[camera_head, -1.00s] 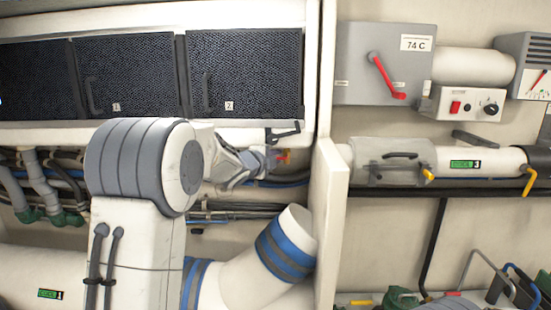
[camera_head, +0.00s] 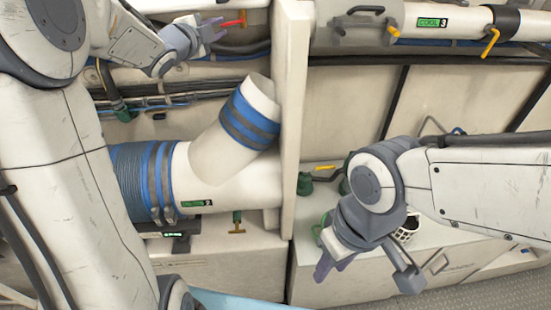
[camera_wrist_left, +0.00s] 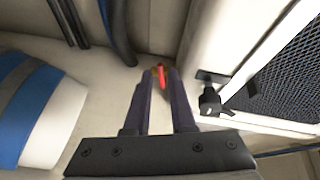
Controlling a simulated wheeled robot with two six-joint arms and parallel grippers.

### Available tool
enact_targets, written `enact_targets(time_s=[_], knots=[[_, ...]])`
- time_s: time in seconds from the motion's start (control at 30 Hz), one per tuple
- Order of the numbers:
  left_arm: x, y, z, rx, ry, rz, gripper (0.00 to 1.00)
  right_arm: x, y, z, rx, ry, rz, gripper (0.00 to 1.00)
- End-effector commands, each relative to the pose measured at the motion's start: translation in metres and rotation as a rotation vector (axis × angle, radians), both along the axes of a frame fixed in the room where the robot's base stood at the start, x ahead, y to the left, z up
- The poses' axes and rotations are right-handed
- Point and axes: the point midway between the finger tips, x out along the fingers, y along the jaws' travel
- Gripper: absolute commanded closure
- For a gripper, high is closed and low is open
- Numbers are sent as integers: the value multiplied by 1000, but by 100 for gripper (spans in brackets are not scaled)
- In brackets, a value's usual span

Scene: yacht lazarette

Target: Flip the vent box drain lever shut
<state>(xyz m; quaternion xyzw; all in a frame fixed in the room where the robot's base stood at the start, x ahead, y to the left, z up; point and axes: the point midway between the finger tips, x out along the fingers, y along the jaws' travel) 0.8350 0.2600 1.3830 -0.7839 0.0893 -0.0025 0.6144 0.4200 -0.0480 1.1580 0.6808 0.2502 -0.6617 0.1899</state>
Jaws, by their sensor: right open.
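A small red lever (camera_head: 232,22) sits on the back wall below the vent box, at the top of the head view. My right gripper (camera_head: 326,268) is open, low on the right and pointing down, away from the lever.
A dark latch (camera_wrist_left: 211,98) and the vent box edge lie close right of the left fingers. Dark hoses (camera_wrist_left: 117,35) run left of them. A white pipe with blue bands (camera_head: 250,118) and a white upright panel (camera_head: 290,110) stand below and right. A white basket (camera_head: 406,230) is beside the right gripper.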

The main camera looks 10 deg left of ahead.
Motion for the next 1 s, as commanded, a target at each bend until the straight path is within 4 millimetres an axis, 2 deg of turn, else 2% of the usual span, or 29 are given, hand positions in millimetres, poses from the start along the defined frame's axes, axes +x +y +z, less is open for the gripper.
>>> enact_targets(time_s=[0.1, 0.17, 0.3, 0.47, 1.0], knots=[[-25, 4, 1, 3, -3, 2, 77, 0, 0, -10, 0, 0, 0, 59], [-34, 2, 1, -6, 6, 4, 77, 0, 0, -11, 0, 0, 0, 59], [-36, -24, -18, -99, 93, 39, 77, 0, 0, -11, 0, 0, 0, 59], [-44, -45, -39, -184, 182, 80, 77, 0, 0, -13, 1, -1, 0, 59], [-96, -109, -108, -394, 481, 195, 77, 0, 0, -18, 0, 0, 0, 59]])
